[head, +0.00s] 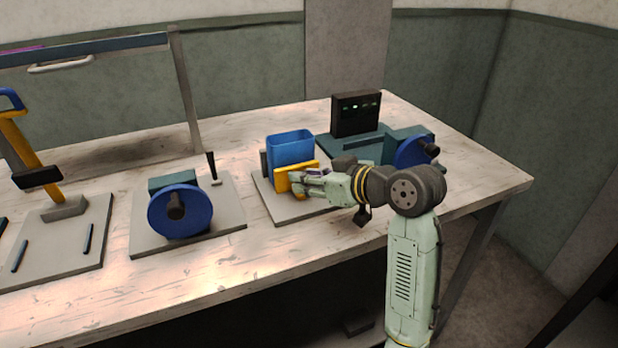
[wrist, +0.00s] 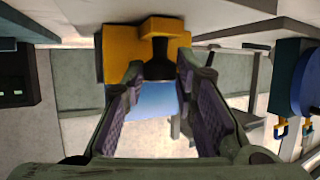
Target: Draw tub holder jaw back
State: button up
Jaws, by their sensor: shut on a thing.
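The blue tub (head: 291,148) stands upright in its holder, on a grey base plate (head: 268,207). The yellow jaw (head: 283,183) is at the tub's near side, and a grey upright piece (head: 264,163) is at its left. In the wrist view, the yellow jaw (wrist: 115,58) lies just past the fingertips (wrist: 159,72). A blue patch, likely the tub (wrist: 155,98), shows between the fingers. The exact contact is partly hidden.
A blue handwheel station (head: 180,211) stands to the left, with a black lever (head: 211,167) beside it. A dark display box (head: 356,114) and another blue wheel (head: 411,153) are at the right. A yellow-handled press (head: 31,154) is far left. The front table strip is clear.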

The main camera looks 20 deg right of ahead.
grip_shut()
jog(key=s, duration=0.3)
jog(key=shift+s+b, duration=0.2)
jog(key=shift+b, duration=0.1)
jog(key=shift+o, duration=2.2)
grip_release()
jog(key=shift+f, duration=0.1)
jog(key=shift+o, duration=0.7)
jog(key=shift+s+d, duration=0.1)
